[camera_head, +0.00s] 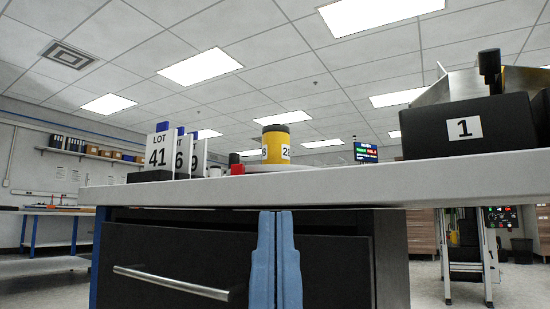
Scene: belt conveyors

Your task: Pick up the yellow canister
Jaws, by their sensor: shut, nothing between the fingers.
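My gripper (276,215) is light blue and points up in front of the dark drawer unit. Its fingertips are together with nothing between them, and they show below the table edge, under the canister and apart from it.
The table's front edge (330,168) runs across above my gripper. Lot cards (158,150) in dark stands are left of the canister, with a small red thing (235,162) between. A black bin (465,130) marked 1 stands right. The drawer handle (170,283) is low left.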

